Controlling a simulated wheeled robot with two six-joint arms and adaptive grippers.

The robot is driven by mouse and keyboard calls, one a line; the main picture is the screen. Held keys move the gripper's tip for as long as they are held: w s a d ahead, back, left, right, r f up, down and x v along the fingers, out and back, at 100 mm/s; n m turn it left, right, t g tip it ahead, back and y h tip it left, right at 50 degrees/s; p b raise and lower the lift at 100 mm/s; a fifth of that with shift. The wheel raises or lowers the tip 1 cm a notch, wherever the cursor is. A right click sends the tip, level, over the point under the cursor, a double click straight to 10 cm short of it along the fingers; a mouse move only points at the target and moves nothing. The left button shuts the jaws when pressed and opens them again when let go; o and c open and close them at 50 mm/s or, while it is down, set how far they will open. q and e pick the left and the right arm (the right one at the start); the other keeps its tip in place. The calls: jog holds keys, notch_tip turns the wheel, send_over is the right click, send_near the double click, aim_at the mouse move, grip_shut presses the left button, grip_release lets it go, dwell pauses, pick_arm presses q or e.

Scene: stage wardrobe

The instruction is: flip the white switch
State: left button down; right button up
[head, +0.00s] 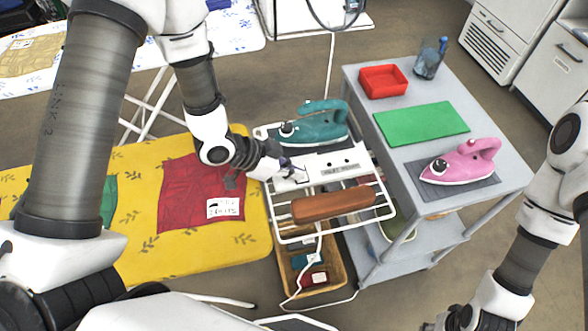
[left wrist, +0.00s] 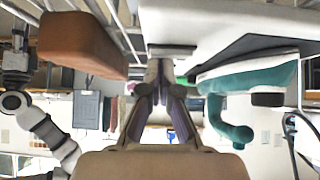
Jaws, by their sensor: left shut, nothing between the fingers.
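A white box (head: 345,163) with a small label and dark holes lies on the wire rack beside the yellow board. My left gripper (head: 303,174) is shut and empty, its tips at the left end of this box. In the left wrist view the closed fingers (left wrist: 161,75) point at a small pale block (left wrist: 172,50) under the white box (left wrist: 220,16); I cannot tell whether they touch it. The white switch itself is not clear, and the gripper partly covers that end. My right gripper (head: 452,318) is low at the bottom edge, only partly seen.
On the wire rack (head: 388,210), a teal iron (head: 318,124) stands behind the box and a brown block (head: 333,204) lies in front. The grey cart (head: 510,172) holds a pink iron (head: 462,162), green mat (head: 421,123) and red tray (head: 383,81). A basket (head: 335,268) is below.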

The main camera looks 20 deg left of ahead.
pick_arm(q)
jog(key=shift+d, duration=0.1)
jog(key=shift+f, duration=0.25)
jog(key=shift+r, duration=0.15)
jog(key=shift+w+a+r+p, duration=0.2)
jog(key=shift+w+p, duration=0.05)
jog(key=shift+p, duration=0.15)
jog(key=shift+w+a+p, duration=0.3)
jog(key=shift+w, duration=0.05)
jog(key=shift+r, duration=0.1)
